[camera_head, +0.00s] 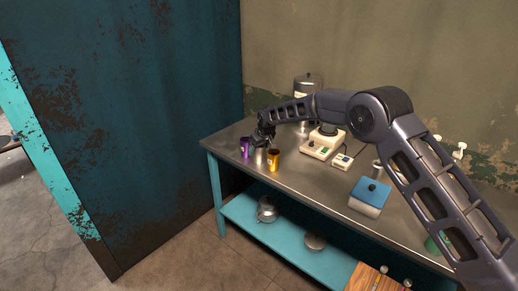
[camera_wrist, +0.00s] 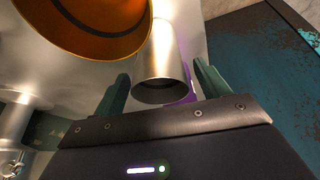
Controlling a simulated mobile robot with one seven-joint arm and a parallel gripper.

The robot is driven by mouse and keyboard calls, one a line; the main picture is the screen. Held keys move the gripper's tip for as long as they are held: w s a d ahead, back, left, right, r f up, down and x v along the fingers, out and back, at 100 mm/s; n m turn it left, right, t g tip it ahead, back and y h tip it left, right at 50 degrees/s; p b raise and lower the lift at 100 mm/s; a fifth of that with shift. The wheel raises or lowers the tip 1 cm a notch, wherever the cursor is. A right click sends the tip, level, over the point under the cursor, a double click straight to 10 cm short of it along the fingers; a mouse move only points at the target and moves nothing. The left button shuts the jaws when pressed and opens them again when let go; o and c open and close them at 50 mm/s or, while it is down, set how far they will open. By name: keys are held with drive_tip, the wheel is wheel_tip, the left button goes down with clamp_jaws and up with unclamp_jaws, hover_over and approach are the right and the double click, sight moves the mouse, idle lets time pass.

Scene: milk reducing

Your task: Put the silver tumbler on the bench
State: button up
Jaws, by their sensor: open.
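The silver tumbler (camera_head: 260,156) stands on the steel-topped bench (camera_head: 305,180), near its left end, between a purple tumbler and a gold one. In the head view my gripper (camera_head: 263,138) is right above it and partly hides it. In the wrist view the silver tumbler (camera_wrist: 158,50) shows its dark open mouth towards me, between the two fingers of my gripper (camera_wrist: 162,76). The fingers are spread, with one on each side of it. Gaps show at both sides, and I cannot tell how deep the fingers reach.
The purple tumbler (camera_head: 245,147) and gold tumbler (camera_head: 273,160) stand close on either side. A cream device (camera_head: 322,144), a lidded steel pot (camera_head: 308,86) and a blue-topped box (camera_head: 370,196) are farther along. A kettle (camera_head: 267,210) sits on the lower shelf. A dark teal wall (camera_head: 130,120) is at left.

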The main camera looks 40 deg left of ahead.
drive_tip(key=v, duration=1.2)
drive_tip(key=shift+r, duration=0.15)
